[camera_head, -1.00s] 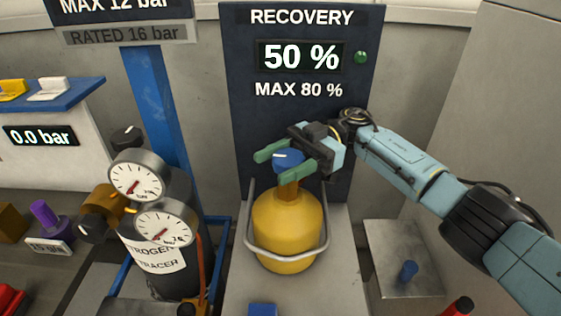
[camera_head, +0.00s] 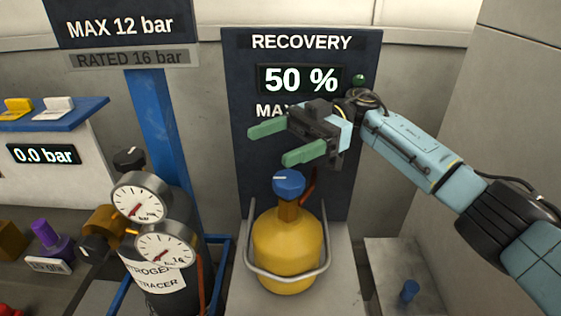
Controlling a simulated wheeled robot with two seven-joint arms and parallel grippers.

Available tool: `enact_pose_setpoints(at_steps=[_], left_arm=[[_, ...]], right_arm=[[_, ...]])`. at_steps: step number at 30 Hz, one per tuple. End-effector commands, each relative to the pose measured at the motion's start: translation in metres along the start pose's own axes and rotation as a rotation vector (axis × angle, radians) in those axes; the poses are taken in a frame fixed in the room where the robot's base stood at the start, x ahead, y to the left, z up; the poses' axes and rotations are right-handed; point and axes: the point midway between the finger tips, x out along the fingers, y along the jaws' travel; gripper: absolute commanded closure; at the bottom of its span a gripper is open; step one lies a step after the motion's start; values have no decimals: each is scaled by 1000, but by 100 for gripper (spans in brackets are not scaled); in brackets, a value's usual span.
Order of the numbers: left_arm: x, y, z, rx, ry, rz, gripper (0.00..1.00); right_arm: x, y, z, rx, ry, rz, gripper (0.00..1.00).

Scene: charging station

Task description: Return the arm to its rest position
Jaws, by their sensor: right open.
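My right gripper (camera_head: 285,144) is open, with its two green fingers spread and nothing between them. It is raised above the yellow recovery cylinder (camera_head: 288,248) and apart from it. The cylinder has a blue valve knob (camera_head: 288,184) on top, just below the gripper, with a white mark on it. My right arm comes in from the right side. The gripper covers part of the lower text on the recovery panel (camera_head: 244,180), whose display (camera_head: 300,79) reads 50 %. My left gripper is not in view.
A nitrogen cylinder (camera_head: 165,284) with two gauges (camera_head: 140,197) stands left of the yellow cylinder. A blue post (camera_head: 152,120) rises behind it. A blue shelf (camera_head: 52,115) is at the far left. A grey plate with a blue peg (camera_head: 409,291) is at the lower right.

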Motion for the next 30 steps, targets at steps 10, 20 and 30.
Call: enact_pose_setpoints(at_steps=[10, 20, 30], left_arm=[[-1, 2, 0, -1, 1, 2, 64], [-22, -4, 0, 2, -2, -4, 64], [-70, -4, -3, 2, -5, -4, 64]], right_arm=[[0, 0, -12, 1, 0, 1, 25], [0, 0, -33, 0, 0, 1, 25], [0, 0, -81, 0, 0, 0, 25]])
